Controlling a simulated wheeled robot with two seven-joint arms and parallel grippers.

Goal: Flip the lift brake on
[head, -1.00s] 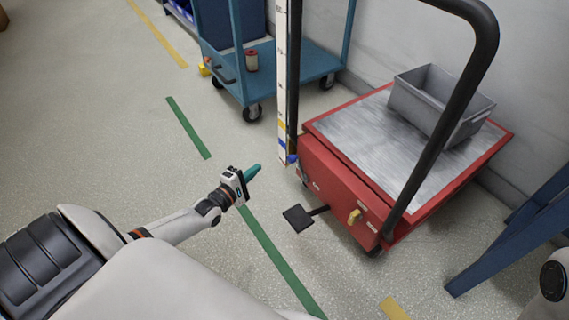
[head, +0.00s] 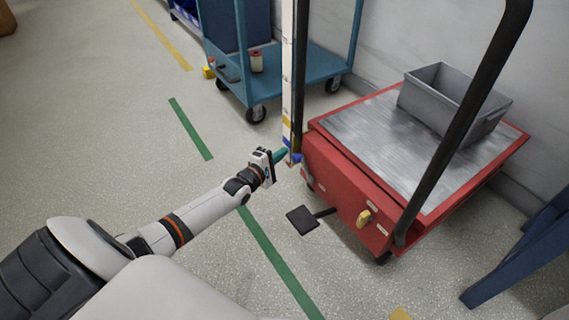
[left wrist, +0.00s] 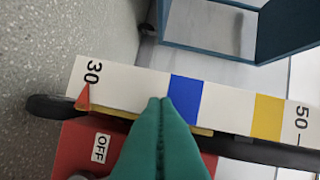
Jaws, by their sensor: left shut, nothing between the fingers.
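The red lift cart (head: 340,180) stands right of centre in the head view. A yellow lever (head: 364,217) sits on its front face; I cannot tell whether it is the lift brake. My left gripper (head: 283,154), with teal fingers, is shut and empty at the cart's near left corner, beside the upright scale (head: 287,95). In the left wrist view the shut fingertips (left wrist: 160,102) overlap the scale (left wrist: 225,103), near its blue band. An OFF label (left wrist: 100,147) is on the red body there. The fingers hide part of that body; no ON label shows. My right gripper is not in view.
A grey bin (head: 450,105) stands on the cart's metal top. A black pedal (head: 302,220) sticks out low at the front. The black handle (head: 465,120) rises on the right. A blue trolley (head: 300,75) stands behind. Floor at left is clear.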

